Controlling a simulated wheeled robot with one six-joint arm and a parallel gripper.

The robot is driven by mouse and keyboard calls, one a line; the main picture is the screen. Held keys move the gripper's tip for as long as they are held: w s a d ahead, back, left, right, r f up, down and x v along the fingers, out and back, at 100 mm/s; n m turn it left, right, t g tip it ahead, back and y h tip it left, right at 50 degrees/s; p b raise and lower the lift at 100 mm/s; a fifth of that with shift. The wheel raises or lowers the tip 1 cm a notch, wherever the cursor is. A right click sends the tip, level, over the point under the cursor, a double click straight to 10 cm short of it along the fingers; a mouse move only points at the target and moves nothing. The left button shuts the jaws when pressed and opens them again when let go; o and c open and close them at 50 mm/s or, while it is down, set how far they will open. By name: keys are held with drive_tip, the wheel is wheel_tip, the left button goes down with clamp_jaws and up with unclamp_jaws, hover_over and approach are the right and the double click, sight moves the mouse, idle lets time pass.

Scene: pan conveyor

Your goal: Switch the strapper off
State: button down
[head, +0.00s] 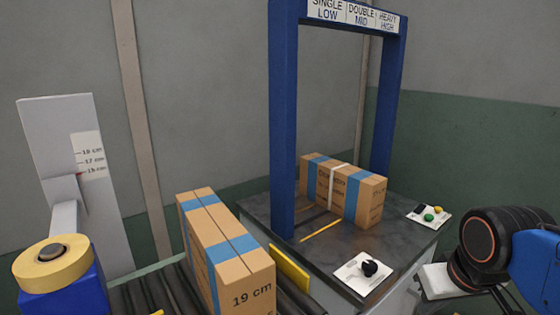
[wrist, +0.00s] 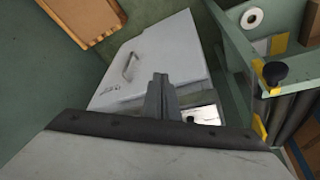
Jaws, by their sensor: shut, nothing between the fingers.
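The strapper is a blue arch (head: 284,120) over a dark table (head: 270,215), in the head view. A white plate with a black knob (head: 370,267) is on the table's near corner. A second white plate (head: 428,215) carries a green button (head: 428,218), a yellow button (head: 437,210) and a dark part; whether the strapper is on cannot be told. My gripper (wrist: 160,80) is shut and empty in the wrist view, above a pale cabinet (wrist: 172,55) with a handle. My arm is at the right of the head view; its fingertips cannot be made out there.
A strapped carton (head: 368,205) stands under the arch. Another carton marked 19 cm (head: 240,275) stands on the roller conveyor (head: 130,297). A tape roll (head: 52,262) and height gauge (head: 80,130) are at left. The wrist view shows a black knob (wrist: 275,72) at right.

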drive_tip(key=shift+s+a+f, duration=0.2)
drive_tip(key=shift+s+f, duration=0.8)
drive_tip(key=shift+f, duration=0.15)
drive_tip(key=c, duration=1.6)
unclamp_jaws()
drive_tip(key=shift+s+f+m, duration=0.25)
drive_tip(key=shift+f+m, duration=0.05)
drive_tip(key=shift+c, duration=0.2)
wheel_tip(320, 180, up, 20)
drive_tip(key=m+g+h, duration=0.2)
drive_tip(key=m+h, duration=0.1)
drive_tip(key=m, duration=0.7)
hover_over(419, 209)
drive_tip(key=s+a, duration=0.5)
drive_tip(key=a, duration=0.1)
drive_tip(key=shift+h, duration=0.3)
drive_tip(key=x, duration=1.1)
drive_tip(key=w+x, duration=0.1)
drive_tip(key=x, duration=0.5)
clamp_jaws()
